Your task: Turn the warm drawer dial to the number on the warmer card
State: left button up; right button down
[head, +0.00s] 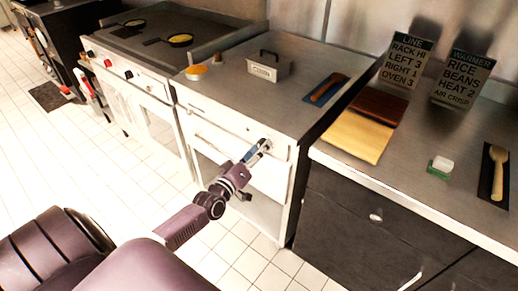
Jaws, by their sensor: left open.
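The warmer card (463,78) stands on the right counter against the back wall and reads "WARMER, RICE, BEANS, HEAT 2, AIR CRISP". The warm drawer unit (205,135) has a white front panel below a grey top. A small round dial (267,144) sits near the right end of that panel, partly hidden by my left gripper. My left gripper (262,147) is open, with its fingertips at the dial. I cannot tell whether they touch it. The dial's marks are too small to read. My right gripper is not in view.
A line card (407,64) stands left of the warmer card. Wooden boards (357,136), a green-and-white sponge (441,165) and a wooden spoon (497,170) lie on the right counter. A grey lidded box (268,68) stands on the unit's top. Stoves with pans are further left.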

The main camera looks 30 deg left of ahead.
pick_arm(q)
jog(key=shift+c, duration=0.7)
jog(key=c, duration=1)
jog(key=shift+m, duration=0.3)
jog(key=shift+a+f+m+t+h+b, duration=0.1)
jog(key=shift+m+t+h+b, duration=0.2)
jog(key=shift+m, duration=3.15)
jog(key=shift+f+m+t+h+b, duration=0.1)
jog(key=shift+m+h+b, duration=0.35)
jog(key=shift+m, duration=3.05)
jog(key=shift+a+m+t+h+b, duration=0.1)
jog(key=shift+m+t+h+b, duration=0.2)
jog(key=shift+m, duration=3.15)
jog(key=shift+h, duration=0.25)
